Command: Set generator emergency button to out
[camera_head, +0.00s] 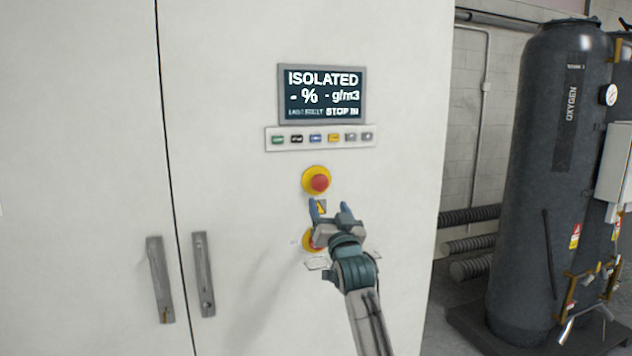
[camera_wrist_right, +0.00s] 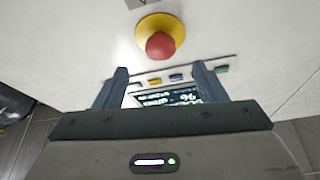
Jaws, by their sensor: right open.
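The emergency button (camera_head: 318,182) is a red mushroom knob on a yellow round base, on the white cabinet front below the display. The button also shows in the right wrist view (camera_wrist_right: 160,45), ahead of the fingers. My right gripper (camera_head: 330,208) is open and empty, with its fingertips appearing just below the button in the head view. In the wrist view my right fingers (camera_wrist_right: 160,84) are spread apart, clear of the button. The display (camera_head: 322,93) reads "ISOLATED" and "STOP IN". My left gripper is not in view.
A row of small coloured buttons (camera_head: 320,138) sits under the display. A second red and yellow control (camera_head: 311,241) is partly hidden behind my right gripper. Cabinet door handles (camera_head: 203,275) are at left. A dark oxygen tank (camera_head: 540,200) stands at right.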

